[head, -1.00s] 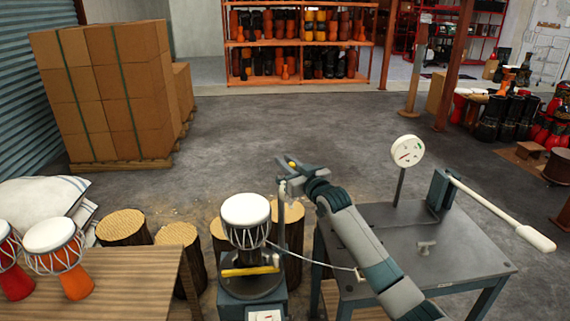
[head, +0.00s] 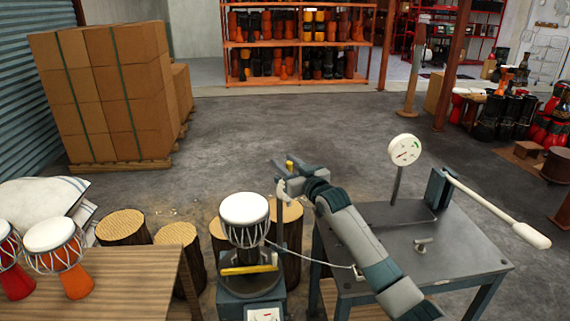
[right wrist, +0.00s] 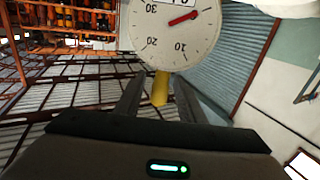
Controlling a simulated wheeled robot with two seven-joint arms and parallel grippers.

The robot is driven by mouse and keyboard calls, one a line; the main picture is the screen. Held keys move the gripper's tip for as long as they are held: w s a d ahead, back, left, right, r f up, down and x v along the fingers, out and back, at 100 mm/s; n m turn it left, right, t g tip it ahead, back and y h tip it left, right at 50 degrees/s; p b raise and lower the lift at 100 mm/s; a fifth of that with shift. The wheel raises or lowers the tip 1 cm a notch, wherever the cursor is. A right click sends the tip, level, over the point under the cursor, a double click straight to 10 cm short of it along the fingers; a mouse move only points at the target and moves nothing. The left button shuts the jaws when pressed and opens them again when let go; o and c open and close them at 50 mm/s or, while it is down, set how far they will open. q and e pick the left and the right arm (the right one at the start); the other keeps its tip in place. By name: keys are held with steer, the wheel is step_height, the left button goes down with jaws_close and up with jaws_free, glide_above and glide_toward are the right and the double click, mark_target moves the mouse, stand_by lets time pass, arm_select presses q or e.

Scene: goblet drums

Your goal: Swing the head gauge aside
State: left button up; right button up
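The head gauge is a round white dial (right wrist: 175,30) with a red needle and numbers, partly cut off by the top of the right wrist view. A yellow grip (right wrist: 160,88) hangs below it and also shows in the head view (head: 290,164). My right gripper (head: 279,168) is at this grip above the drum stand. In the right wrist view its two fingers (right wrist: 155,92) stand apart on either side of the grip, with a visible gap on the left. A white-headed goblet drum (head: 245,222) sits upright on the stand (head: 250,288). My left gripper is not in view.
A steel table (head: 440,250) with another dial (head: 404,150) and a long white-handled lever (head: 500,212) stands to the right. A wooden table (head: 120,285) with drums is at the left. Log stumps (head: 178,240) stand behind the stand.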

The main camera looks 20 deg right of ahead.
steer(key=shift+w, duration=0.15)
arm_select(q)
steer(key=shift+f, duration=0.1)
arm_select(e)
steer(key=shift+f, duration=0.1)
